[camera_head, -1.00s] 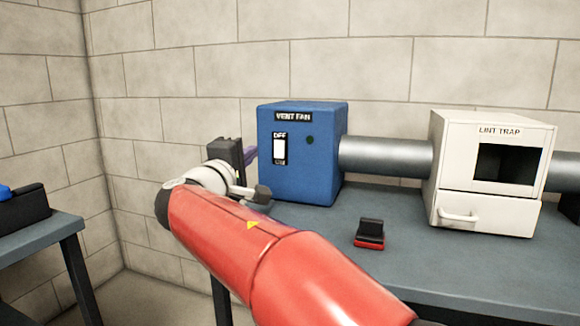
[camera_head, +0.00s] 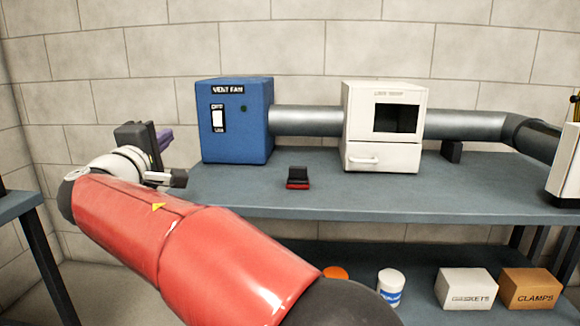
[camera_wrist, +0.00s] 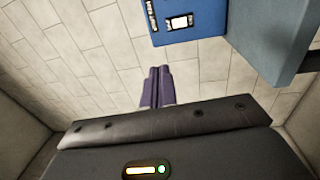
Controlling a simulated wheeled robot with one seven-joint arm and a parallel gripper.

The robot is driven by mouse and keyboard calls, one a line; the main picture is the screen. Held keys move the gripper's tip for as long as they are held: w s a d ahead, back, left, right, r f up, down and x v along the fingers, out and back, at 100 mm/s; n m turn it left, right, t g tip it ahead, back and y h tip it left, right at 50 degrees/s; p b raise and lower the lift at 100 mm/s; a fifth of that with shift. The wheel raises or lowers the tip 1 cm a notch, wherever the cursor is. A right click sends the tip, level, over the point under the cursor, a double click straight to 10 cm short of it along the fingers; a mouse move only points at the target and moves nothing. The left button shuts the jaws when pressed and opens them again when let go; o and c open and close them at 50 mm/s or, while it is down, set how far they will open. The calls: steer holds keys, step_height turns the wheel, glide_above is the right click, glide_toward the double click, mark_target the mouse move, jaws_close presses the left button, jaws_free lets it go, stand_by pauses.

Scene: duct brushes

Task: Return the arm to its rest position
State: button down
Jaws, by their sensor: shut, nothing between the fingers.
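My red arm reaches in from the bottom of the head view toward the left. My gripper (camera_head: 164,138) is at its far end, left of the blue vent fan box (camera_head: 238,122) and apart from it. In the wrist view my gripper's purple fingers (camera_wrist: 156,87) lie together, shut with nothing between them. The vent fan box also shows at the top of the wrist view (camera_wrist: 190,22). Its white switch sits between OFF above and a second label below.
The grey workbench (camera_head: 400,200) holds a lint trap box (camera_head: 382,155), a metal duct (camera_head: 305,121) and a small black and red object (camera_head: 298,178). A jar (camera_head: 391,286), a gaskets box (camera_head: 466,288) and a clamps box (camera_head: 530,289) are on the shelf below. Another table (camera_head: 20,205) stands at left.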

steer(key=s+d+f+m+g+h+p, duration=0.15)
steer(key=d+f+m+g, duration=0.25)
steer(key=d, duration=1.1)
steer(key=s+d+f+m+g+h, duration=0.2)
steer(key=d+f+m+g, duration=0.15)
steer(key=d, duration=1.05)
steer(key=s+d+f+m+g+y+p, duration=0.2)
steer(key=s+d+f+m+g, duration=0.3)
steer(key=s+d+f, duration=0.55)
steer(key=s+f+m+g+y, duration=0.1)
steer(key=s+f+m+y, duration=0.2)
steer(key=s, duration=1)
step_height(320, 180, down, 3)
steer(key=shift+f+m, duration=0.1)
steer(key=shift+m, duration=0.65)
steer(key=shift+d, duration=0.1)
